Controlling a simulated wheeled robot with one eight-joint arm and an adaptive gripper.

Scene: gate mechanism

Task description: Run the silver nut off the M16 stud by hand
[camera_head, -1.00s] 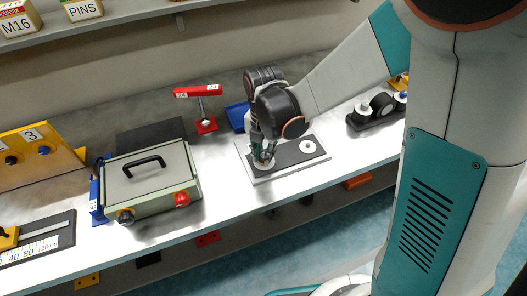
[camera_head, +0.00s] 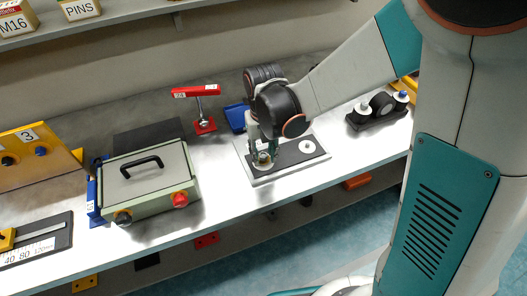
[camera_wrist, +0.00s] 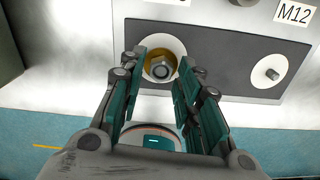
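The silver hex nut (camera_wrist: 159,68) sits on its stud in the wrist view, with a brass-coloured ring around it and a pale round disc behind. It also shows small in the head view (camera_head: 263,157), at the left end of the plate. My gripper (camera_wrist: 157,82) is open, with one teal finger on each side of the nut and visible gaps between. In the head view my gripper (camera_head: 263,150) points down over the nut. How far the nut is along the thread cannot be told.
The dark-topped plate (camera_head: 287,157) carries a second stud (camera_wrist: 272,74) beside an M12 label (camera_wrist: 293,13). A grey box with a black handle (camera_head: 150,177) stands left. A red T-shaped tool (camera_head: 197,91) and blue bin (camera_head: 236,117) stand behind.

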